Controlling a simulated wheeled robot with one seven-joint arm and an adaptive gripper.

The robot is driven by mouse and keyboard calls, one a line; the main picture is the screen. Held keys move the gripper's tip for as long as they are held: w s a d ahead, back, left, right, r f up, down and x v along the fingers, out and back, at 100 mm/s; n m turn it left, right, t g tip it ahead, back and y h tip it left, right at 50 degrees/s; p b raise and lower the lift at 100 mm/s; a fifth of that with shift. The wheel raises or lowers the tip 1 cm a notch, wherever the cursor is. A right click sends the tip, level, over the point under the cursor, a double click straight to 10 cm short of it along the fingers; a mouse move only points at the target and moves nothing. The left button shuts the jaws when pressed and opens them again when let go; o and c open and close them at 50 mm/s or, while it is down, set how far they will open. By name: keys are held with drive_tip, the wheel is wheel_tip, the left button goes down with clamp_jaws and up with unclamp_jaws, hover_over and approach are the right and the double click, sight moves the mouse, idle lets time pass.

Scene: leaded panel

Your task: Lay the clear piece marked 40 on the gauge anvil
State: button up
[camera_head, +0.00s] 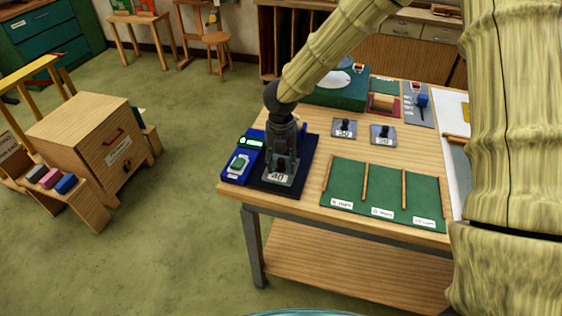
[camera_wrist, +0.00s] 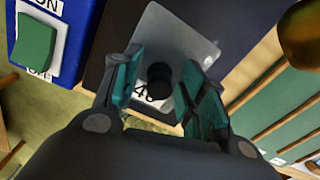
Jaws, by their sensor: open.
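The clear piece marked 40 (camera_head: 277,180) has a dark knob and a white label. It appears to lie flat on the dark pad (camera_head: 306,152) of the blue gauge (camera_head: 231,178), near the pad's front edge; I cannot tell whether it touches fully. In the wrist view the piece (camera_wrist: 186,34) shows pale and see-through, with its knob (camera_wrist: 159,77) between my fingers. My gripper (camera_head: 280,158) points down over the piece. Its teal-padded fingers (camera_wrist: 163,66) are open on either side of the knob, with gaps visible. The label is partly hidden by my fingers.
Two more knobbed clear pieces (camera_head: 344,128) (camera_head: 383,134) lie on the table to the right. A green sorting mat (camera_head: 345,185) with wooden dividers lies at the front. A green box (camera_head: 338,97) stands behind. The gauge has a green switch (camera_wrist: 36,44) labelled ON and OFF.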

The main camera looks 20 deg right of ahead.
sight(281, 160)
wheel_tip(281, 160, up, 12)
drive_tip(key=b, duration=0.2)
drive_tip(key=shift+r+b, duration=0.15)
drive_tip(key=shift+b, duration=0.2)
idle(0.5)
